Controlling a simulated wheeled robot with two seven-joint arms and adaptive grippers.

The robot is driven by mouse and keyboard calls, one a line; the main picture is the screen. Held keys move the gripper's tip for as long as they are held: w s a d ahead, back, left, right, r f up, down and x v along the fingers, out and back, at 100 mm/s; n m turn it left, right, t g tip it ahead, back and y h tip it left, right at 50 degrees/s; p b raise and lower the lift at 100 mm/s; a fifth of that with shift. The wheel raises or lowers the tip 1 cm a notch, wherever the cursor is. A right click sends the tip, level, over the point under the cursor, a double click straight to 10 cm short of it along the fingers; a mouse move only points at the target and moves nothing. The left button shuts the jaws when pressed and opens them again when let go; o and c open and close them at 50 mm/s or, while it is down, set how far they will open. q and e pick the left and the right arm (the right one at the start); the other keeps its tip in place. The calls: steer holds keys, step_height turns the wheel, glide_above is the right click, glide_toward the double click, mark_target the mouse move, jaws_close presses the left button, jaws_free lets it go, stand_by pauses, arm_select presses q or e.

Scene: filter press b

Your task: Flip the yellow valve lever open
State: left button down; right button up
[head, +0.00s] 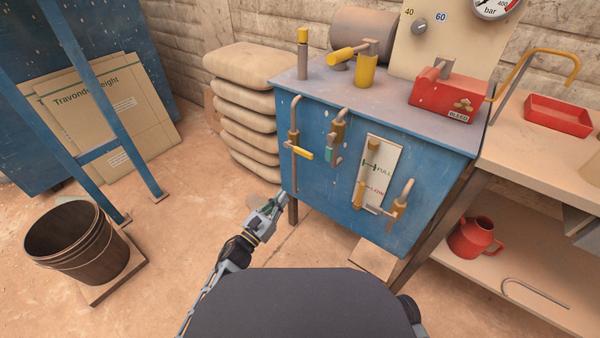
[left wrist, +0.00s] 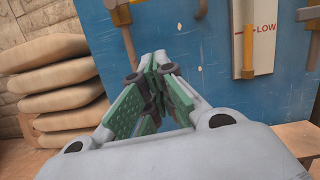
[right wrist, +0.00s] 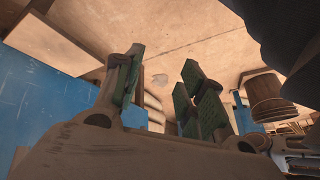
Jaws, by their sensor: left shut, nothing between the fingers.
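The yellow valve lever (head: 301,153) is on the leftmost pipe on the front of the blue cabinet. It points to the right and slightly down, across the line of the pipe. My left gripper (head: 281,196) is below and left of the lever, near the cabinet's front left leg, and is apart from the lever. Its green-padded fingers (left wrist: 155,66) are closed together and empty in the left wrist view. My right gripper (right wrist: 162,62) has its fingers spread and nothing between them. It is hidden in the head view.
A teal lever (head: 330,153) and a lower right valve (head: 398,207) flank the FULL/LOW gauge (head: 374,170) on the blue cabinet (head: 330,190). Stacked sacks (head: 247,100) stand left of it. A bucket (head: 75,243) stands far left. The floor before the cabinet is mostly clear.

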mark_target(299, 151)
arm_select(q)
steer(key=shift+d+r+m+h, duration=0.2)
steer(key=shift+r+m+h, duration=0.1)
steer(key=shift+r+m, duration=0.25)
arm_select(e)
steer(key=shift+r, duration=0.3)
arm_select(q)
steer(key=shift+f, duration=0.1)
steer(key=shift+w+d, duration=0.1)
steer(key=w+d+r+b, duration=0.2)
steer(key=w+d+r, duration=0.3)
steer(key=w+r, duration=0.1)
steer(key=shift+x, duration=0.8)
arm_select(e)
steer(key=f, duration=0.2)
steer(key=shift+w+a+f+t+y, duration=0.15)
steer(key=shift+a+f+t+y, duration=0.15)
steer(key=shift+a+f+t, duration=0.1)
arm_select(q)
steer(key=shift+w+a, duration=0.1)
arm_select(e)
steer(key=shift+f, duration=0.15)
